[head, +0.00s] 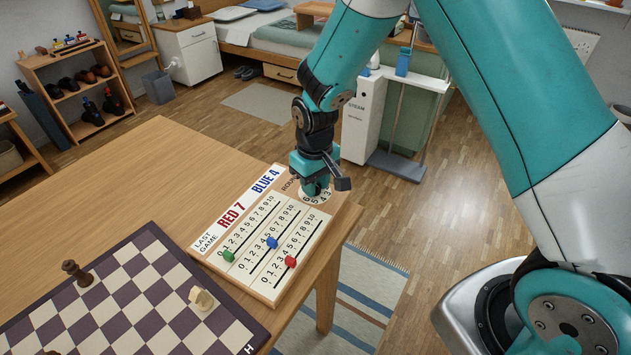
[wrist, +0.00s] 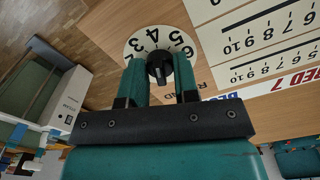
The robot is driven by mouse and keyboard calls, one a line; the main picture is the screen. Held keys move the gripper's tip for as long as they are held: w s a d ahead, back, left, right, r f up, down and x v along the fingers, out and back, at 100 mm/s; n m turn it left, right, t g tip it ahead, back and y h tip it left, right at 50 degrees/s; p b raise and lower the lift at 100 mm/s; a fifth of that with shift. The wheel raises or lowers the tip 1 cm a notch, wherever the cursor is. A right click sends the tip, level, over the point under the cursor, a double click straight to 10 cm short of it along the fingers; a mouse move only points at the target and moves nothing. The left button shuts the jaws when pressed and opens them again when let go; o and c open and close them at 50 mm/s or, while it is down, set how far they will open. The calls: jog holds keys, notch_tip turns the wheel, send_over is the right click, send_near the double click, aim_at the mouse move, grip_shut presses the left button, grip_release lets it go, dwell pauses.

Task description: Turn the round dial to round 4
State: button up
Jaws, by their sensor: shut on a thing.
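The round dial is a white disc (wrist: 149,40) with black numbers around a black knob (wrist: 159,68). In the wrist view 3, 4, 5 and 6 show along its rim. In the head view the disc (head: 322,197) sits at the far right corner of the wooden score board (head: 205,250), partly hidden by my gripper. My gripper (wrist: 160,88) points down over the dial, and its two teal fingers are shut on the knob, one on each side. I cannot tell for sure which number the knob points to.
The board has three slots with a green slider (head: 228,256), a blue slider (head: 272,243) and a red slider (head: 290,262), plus "LAST GAME RED 7 BLUE 4" lettering. A chessboard (head: 130,290) with a few pieces lies in front. The table's right edge is close to the dial.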

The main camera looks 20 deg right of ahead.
jog(key=o, duration=0.9)
jog(key=shift+r, duration=0.15)
notch_tip(320, 180, up, 17)
jog(key=shift+r+p, duration=0.1)
jog(key=shift+p, duration=0.3)
